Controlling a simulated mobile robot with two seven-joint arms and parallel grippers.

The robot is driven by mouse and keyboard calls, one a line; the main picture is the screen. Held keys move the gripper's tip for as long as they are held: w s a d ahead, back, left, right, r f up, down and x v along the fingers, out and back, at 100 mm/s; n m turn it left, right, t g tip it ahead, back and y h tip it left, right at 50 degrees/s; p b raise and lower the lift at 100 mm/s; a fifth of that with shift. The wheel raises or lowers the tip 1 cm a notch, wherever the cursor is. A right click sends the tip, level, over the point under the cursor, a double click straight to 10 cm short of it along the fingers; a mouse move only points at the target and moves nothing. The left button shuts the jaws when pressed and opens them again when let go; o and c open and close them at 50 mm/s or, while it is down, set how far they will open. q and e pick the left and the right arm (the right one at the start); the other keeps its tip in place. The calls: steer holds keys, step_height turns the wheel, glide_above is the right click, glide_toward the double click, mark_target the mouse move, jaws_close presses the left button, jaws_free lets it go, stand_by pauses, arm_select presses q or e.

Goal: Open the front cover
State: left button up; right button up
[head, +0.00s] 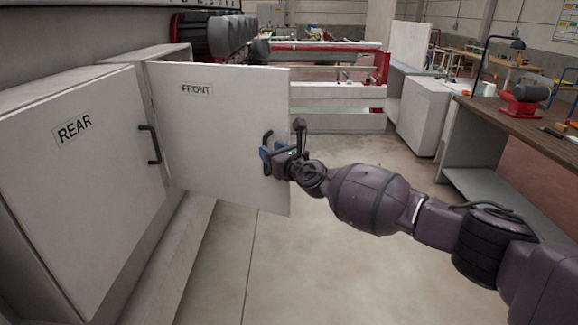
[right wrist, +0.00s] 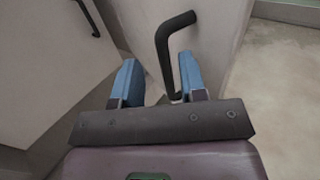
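The front cover (head: 222,120), a white panel labelled FRONT, stands swung out from the white cabinet, with its hinge side at the left. Its black handle (head: 267,138) is near the free right edge and also shows in the right wrist view (right wrist: 163,52). My right gripper (head: 268,156) is at this handle. In the right wrist view its blue fingers (right wrist: 160,80) are apart, with the lower part of the handle between them, closer to the right finger. A clear gap remains by the left finger. My left gripper is not in view.
The rear cover (head: 75,180), labelled REAR, is closed at the left, with its own black handle (head: 149,145). A brown workbench (head: 530,135) with a red tool stands at the right. Bare floor (head: 290,275) lies below and right of the front cover.

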steer(key=v, duration=0.6)
steer(key=shift+d+f, duration=0.35)
